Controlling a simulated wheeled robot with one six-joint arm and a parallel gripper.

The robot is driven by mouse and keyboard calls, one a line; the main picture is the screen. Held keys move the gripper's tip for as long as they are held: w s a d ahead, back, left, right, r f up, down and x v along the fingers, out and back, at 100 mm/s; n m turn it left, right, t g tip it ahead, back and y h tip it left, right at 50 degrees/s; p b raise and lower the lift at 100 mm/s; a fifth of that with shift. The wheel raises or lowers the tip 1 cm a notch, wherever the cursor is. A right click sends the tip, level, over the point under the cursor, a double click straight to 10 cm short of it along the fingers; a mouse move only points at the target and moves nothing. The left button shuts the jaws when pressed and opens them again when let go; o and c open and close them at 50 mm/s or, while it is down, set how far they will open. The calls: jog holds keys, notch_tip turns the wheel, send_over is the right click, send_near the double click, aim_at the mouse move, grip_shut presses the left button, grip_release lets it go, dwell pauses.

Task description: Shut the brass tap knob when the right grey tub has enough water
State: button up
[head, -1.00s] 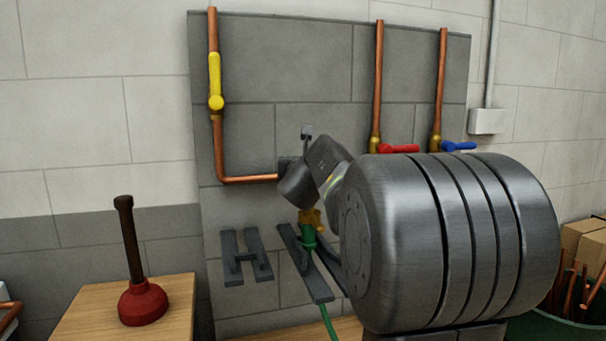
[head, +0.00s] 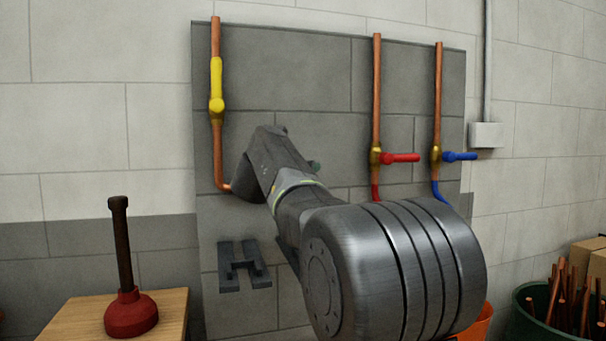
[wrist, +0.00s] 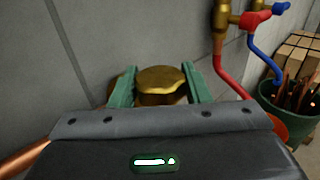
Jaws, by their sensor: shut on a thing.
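In the wrist view the brass tap knob (wrist: 160,80) is faceted and sits between the two green fingers of my gripper (wrist: 159,91). My gripper is shut on it.
A yellow-handled valve (head: 216,85) is on the left copper pipe. Red (head: 402,158) and blue (head: 460,156) handles are at right. A grey H-shaped bracket (head: 243,270) is on the wall. A plunger (head: 130,312) stands on a wooden surface. A green bin (head: 530,318) holds copper pipes.

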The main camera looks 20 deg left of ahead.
jog(key=m+h+p, duration=0.1)
jog(key=m+h, duration=0.1)
jog(key=h, duration=0.1)
jog(key=shift+a+r+g, duration=0.1)
jog(key=shift+r+g, duration=0.05)
jog(key=shift+g, duration=0.15)
jog(key=shift+m+g+h+p, duration=0.6)
jog(key=shift+m+h+p, duration=0.45)
jog(key=shift+h, duration=0.55)
jog(key=o, duration=1)
jog(key=shift+c, duration=0.2)
jog(key=p+v, duration=0.1)
jog(key=v, duration=1.2)
jog(key=shift+s+a, duration=0.2)
jog(key=shift+s, duration=0.1)
